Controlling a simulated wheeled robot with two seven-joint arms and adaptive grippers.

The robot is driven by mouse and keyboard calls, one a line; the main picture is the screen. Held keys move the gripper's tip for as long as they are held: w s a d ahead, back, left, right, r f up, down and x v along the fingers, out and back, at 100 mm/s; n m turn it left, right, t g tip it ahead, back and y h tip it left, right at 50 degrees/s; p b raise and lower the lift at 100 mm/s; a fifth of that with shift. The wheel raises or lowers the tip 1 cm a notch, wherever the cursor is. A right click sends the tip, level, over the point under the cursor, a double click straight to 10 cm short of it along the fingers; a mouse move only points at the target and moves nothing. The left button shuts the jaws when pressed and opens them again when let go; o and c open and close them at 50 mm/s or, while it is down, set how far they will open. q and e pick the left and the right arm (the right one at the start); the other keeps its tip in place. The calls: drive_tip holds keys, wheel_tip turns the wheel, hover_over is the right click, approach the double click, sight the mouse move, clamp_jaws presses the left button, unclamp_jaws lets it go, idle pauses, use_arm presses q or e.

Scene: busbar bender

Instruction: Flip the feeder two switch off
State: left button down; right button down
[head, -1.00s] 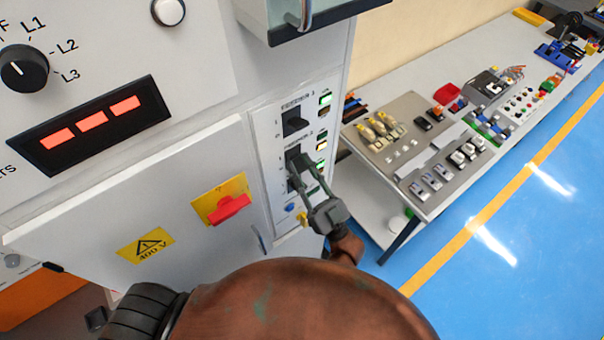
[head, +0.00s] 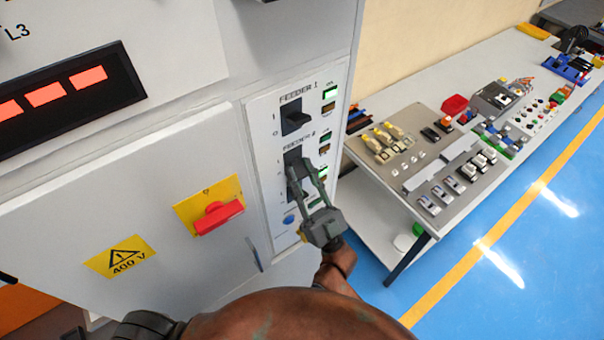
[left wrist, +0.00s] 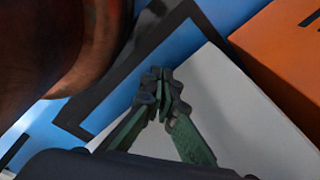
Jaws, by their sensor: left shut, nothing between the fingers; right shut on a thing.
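The feeder two switch (head: 292,157) is a black handle on the white feeder panel (head: 264,140), below the "FEEDER 2" label. My right gripper (head: 304,165) reaches up from below, its fingers shut on this switch and partly hiding it. The exact handle position is hard to read. Beside it, the upper lamp (head: 325,138) looks green and the lower lamp (head: 324,150) brownish and dim. My left gripper (left wrist: 161,85) shows in the left wrist view, shut and empty, away from the panel.
The feeder one switch (head: 295,117) sits just above. A third switch below is mostly hidden by my right gripper. A red handle on a yellow plate (head: 217,215) juts out at the left. A bench (head: 384,195) with electrical parts stands at the right.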

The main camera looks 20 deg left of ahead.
drive_tip(key=c, duration=1.6)
unclamp_jaws()
drive_tip(key=v, duration=1.2)
